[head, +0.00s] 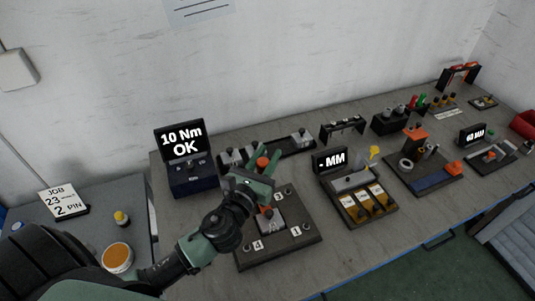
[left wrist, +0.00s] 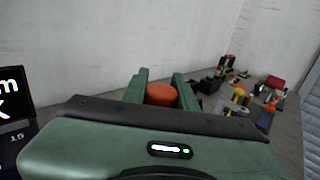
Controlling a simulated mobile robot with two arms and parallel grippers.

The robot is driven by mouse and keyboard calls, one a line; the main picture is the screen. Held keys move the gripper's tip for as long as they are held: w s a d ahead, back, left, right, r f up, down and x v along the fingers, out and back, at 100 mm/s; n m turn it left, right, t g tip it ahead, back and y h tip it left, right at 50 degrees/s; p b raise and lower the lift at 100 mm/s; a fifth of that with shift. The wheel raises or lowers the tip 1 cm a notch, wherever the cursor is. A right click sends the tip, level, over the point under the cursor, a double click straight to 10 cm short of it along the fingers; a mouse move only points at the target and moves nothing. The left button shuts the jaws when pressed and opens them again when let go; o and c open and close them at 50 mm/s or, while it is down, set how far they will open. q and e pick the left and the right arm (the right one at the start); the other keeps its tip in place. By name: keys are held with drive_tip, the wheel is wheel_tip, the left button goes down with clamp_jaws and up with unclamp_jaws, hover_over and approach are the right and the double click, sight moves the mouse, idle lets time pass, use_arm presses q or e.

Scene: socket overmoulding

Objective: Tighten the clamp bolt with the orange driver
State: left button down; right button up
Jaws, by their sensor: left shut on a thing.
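The orange driver (head: 262,163) stands roughly upright between the green fingers of my left gripper (head: 259,172), and its orange top shows above them. In the left wrist view the same orange driver (left wrist: 161,95) sits between the two fingers, which are closed on it. The driver is above a dark fixture plate (head: 300,252) with a pale block (head: 272,222) in its middle. An orange-red part shows low by that block. The driver's tip and the clamp bolt are hidden behind my gripper and wrist. My right gripper is in neither view.
A torque display (head: 182,140) reading "10 Nm OK" stands behind left. A rack with grey parts (head: 297,140) is behind the fixture. To the right is a station (head: 360,215) marked "MM" with yellow parts. A side table at left holds a job sign (head: 64,203) and an orange-topped tub (head: 117,258).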

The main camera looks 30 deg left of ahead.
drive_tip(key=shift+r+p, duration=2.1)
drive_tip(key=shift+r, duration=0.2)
